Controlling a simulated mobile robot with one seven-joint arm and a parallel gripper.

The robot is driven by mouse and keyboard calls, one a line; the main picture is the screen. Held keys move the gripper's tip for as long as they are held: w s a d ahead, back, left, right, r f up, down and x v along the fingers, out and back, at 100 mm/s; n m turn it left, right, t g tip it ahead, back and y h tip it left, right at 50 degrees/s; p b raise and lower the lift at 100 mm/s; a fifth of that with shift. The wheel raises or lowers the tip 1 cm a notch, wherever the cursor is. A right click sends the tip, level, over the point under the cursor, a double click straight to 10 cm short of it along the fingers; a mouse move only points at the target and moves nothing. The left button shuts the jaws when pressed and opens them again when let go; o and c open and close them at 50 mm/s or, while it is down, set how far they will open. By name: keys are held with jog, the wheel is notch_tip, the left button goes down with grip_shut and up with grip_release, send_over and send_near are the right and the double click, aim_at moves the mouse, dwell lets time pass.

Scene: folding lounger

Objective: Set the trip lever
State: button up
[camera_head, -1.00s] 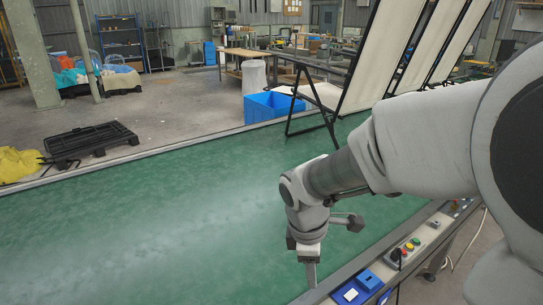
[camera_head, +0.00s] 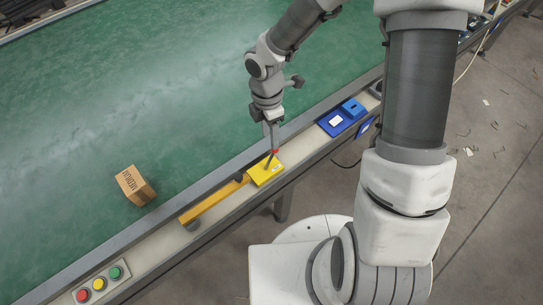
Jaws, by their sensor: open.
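The trip lever (camera_head: 270,160) is a short dark stick with a red tip on a yellow base plate (camera_head: 264,174). It stands on the rail along the conveyor's near edge and leans to the upper right. My gripper (camera_head: 274,147) points down, open, right at the red tip. Its fingers overlap the tip in this view. I cannot tell whether they touch it or stand around it.
A yellow bar (camera_head: 214,203) lies along the rail left of the base plate. A blue device (camera_head: 342,119) sits to the right. A button panel (camera_head: 99,284) is at lower left. A cardboard box (camera_head: 134,186) rests on the green conveyor (camera_head: 160,100), which is otherwise mostly clear.

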aim_at(271, 159)
jog(key=f, duration=0.3)
jog(key=f+b, duration=0.1)
jog(key=f, duration=0.2)
jog(key=f+b, duration=0.1)
jog(key=f, duration=0.3)
jog(key=shift+s+d, duration=0.15)
jog(key=shift+s, duration=0.2)
grip_shut()
dwell(0.8)
